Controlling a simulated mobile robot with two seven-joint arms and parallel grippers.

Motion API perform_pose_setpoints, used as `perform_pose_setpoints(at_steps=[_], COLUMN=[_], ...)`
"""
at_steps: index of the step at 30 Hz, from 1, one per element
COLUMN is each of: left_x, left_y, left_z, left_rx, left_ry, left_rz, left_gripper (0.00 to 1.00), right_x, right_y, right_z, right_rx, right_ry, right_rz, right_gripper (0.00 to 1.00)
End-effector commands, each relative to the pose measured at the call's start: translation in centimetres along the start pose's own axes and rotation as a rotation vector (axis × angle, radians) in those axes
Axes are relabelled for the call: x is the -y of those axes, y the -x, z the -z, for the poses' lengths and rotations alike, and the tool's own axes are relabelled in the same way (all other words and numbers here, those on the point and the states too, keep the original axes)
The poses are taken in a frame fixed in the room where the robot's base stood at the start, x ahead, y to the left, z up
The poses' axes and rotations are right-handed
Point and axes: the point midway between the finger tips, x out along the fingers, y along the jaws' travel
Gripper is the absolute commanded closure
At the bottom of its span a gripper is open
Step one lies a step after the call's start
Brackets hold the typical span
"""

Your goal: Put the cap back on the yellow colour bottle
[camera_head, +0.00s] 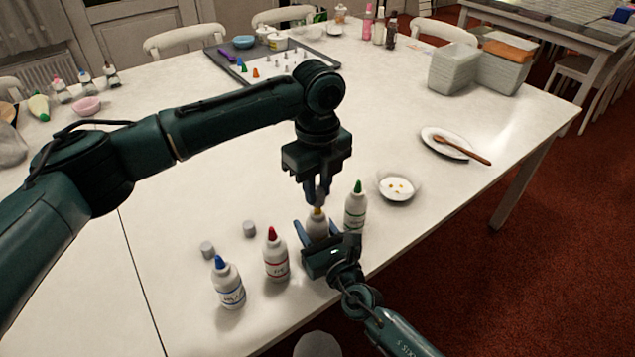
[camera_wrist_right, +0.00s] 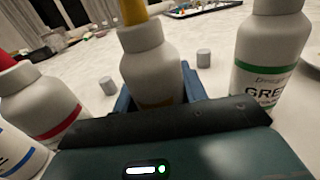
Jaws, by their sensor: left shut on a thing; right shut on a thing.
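The yellow colour bottle (camera_head: 316,227) is white with a yellow tip and stands upright near the table's front edge. My right gripper (camera_head: 322,233) is shut around its body from the front. In the right wrist view the bottle (camera_wrist_right: 152,72) sits between the blue fingers (camera_wrist_right: 157,95), and its yellow tip (camera_wrist_right: 134,10) is bare in the part that shows. My left gripper (camera_head: 318,194) points down right above the tip, shut on a small grey cap (camera_head: 319,199) mostly hidden by the fingers. Whether cap and tip touch is unclear. The left gripper is outside the wrist view.
The green bottle (camera_head: 355,208) stands close on the right; the red (camera_head: 275,254) and blue (camera_head: 228,283) bottles stand left. Two loose grey caps (camera_head: 208,249) (camera_head: 249,229) lie behind them. A small bowl (camera_head: 397,187) is right of the green bottle. The table's middle is clear.

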Motion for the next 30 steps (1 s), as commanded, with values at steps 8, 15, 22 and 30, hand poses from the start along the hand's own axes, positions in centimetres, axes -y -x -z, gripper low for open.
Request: perform_pose_setpoints(at_steps=[8, 15, 22, 30], left_x=[0.0, 0.0, 0.0, 0.0], left_y=[-1.2, -1.2, -1.2, -1.7], left_z=[0.0, 0.0, 0.0, 0.0], left_rx=[-0.001, 0.000, 0.000, 0.000], left_ry=[-0.001, 0.000, 0.000, 0.000], left_rz=[0.001, 0.000, 0.000, 0.000], left_gripper=[1.00, 1.00, 1.00, 1.00], right_x=[0.0, 0.0, 0.0, 0.0], right_y=[0.0, 0.0, 0.0, 0.0], right_z=[0.0, 0.0, 0.0, 0.0], right_rx=[-0.001, -0.001, -0.001, -0.001], right_ry=[0.000, 0.000, 0.000, 0.000], right_rz=[0.000, 0.000, 0.000, 0.000], right_gripper=[0.99, 0.99, 0.99, 0.99])
